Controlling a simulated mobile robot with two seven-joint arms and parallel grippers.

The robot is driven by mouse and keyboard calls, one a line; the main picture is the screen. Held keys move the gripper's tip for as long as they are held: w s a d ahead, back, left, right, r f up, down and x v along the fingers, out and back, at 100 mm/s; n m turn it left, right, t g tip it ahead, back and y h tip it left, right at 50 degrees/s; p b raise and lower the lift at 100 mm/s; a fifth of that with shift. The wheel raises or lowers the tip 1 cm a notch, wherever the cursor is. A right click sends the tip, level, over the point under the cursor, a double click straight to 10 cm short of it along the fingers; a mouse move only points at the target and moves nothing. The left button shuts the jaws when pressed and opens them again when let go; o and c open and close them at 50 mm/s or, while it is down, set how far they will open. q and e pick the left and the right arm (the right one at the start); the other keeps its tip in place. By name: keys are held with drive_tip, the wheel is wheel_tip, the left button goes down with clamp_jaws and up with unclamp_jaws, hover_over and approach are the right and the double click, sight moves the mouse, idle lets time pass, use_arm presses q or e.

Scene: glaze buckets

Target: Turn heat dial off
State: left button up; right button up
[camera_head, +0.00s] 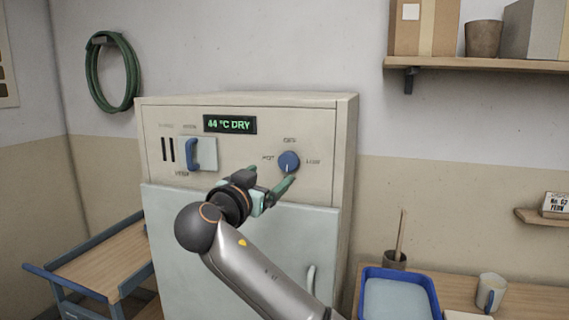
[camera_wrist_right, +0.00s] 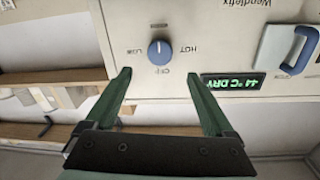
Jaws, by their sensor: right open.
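The heat dial (camera_head: 289,161) is a round blue knob with a white pointer line on the cream front of the drying cabinet (camera_head: 228,154). OFF is printed above it, HOT to its left and LOW to its right. In the head view the pointer line is on the lower half, away from OFF. The dial also shows in the right wrist view (camera_wrist_right: 160,50), turned upside down, beyond the fingertips. My right gripper (camera_head: 272,176) is open and empty, just below and left of the dial; its green fingers (camera_wrist_right: 157,74) appear apart from it. My left gripper is out of view.
A green display (camera_head: 230,124) reads 44 °C DRY. A blue-handled lever (camera_head: 195,154) sits left on the panel. A wooden cart (camera_head: 100,262) stands at left. A blue tray (camera_head: 398,298) and a mug (camera_head: 491,292) are on the right bench.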

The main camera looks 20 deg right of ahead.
sight(286, 163)
drive_tip(key=p+x, duration=0.2)
drive_tip(key=x, duration=0.6)
drive_tip(key=shift+w+r, duration=0.1)
drive_tip(key=shift+x, duration=0.75)
drive_tip(key=c, duration=1.4)
